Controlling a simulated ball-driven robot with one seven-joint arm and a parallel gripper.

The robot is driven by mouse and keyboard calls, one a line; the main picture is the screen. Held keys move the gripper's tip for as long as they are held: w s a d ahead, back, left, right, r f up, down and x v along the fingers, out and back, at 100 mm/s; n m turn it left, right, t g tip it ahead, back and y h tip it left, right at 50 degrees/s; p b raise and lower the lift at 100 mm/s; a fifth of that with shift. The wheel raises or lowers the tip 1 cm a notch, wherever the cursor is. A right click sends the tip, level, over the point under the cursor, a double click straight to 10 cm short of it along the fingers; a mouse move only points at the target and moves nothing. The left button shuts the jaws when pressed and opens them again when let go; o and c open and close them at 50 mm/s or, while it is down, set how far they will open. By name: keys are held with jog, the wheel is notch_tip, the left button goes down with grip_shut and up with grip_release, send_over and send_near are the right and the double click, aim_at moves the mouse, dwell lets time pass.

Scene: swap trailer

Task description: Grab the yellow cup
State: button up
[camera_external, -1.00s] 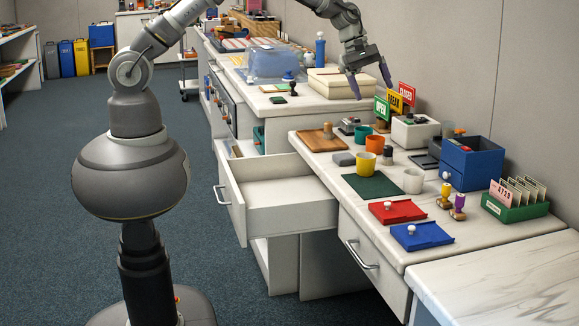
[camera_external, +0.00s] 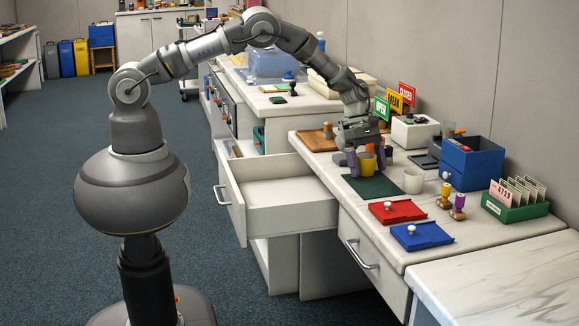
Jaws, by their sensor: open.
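The yellow cup (camera_external: 367,163) stands upright on the counter at the back edge of a dark green mat (camera_external: 373,187). My gripper (camera_external: 367,162) is lowered over it, pointing down. Its purple fingers are spread, one on each side of the cup. I cannot tell whether a finger touches it. The teal cup behind is mostly hidden by my gripper. An orange cup (camera_external: 379,149) shows only in part behind the fingers.
A white cup (camera_external: 413,180) stands close to the right of the mat. Red (camera_external: 397,211) and blue (camera_external: 422,236) lidded pads lie in front. Signs (camera_external: 396,101) and a blue box (camera_external: 472,162) stand behind and to the right. An open drawer (camera_external: 290,209) juts out on the left.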

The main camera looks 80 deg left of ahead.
jog(key=shift+r, duration=0.1)
jog(key=c, duration=1.1)
jog(key=shift+c, duration=0.2)
